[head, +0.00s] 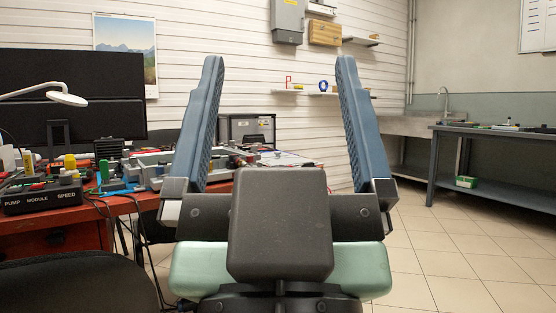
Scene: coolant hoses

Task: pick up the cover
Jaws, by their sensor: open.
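My gripper (279,64) fills the middle of the head view, raised, with its two blue ridged fingers spread wide apart. I cannot pick out the cover in this view. The cluttered red workbench (60,239) stands to the left, and part of its top is hidden behind the left finger and the gripper body. Many parts on it are too small to tell apart.
A box labelled pump module speed (42,198), a dark monitor (115,85) and a white lamp (66,97) are on the bench. A black chair (75,285) is at lower left. A grey side table (490,160) stands right. Tiled floor (440,255) at right is clear.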

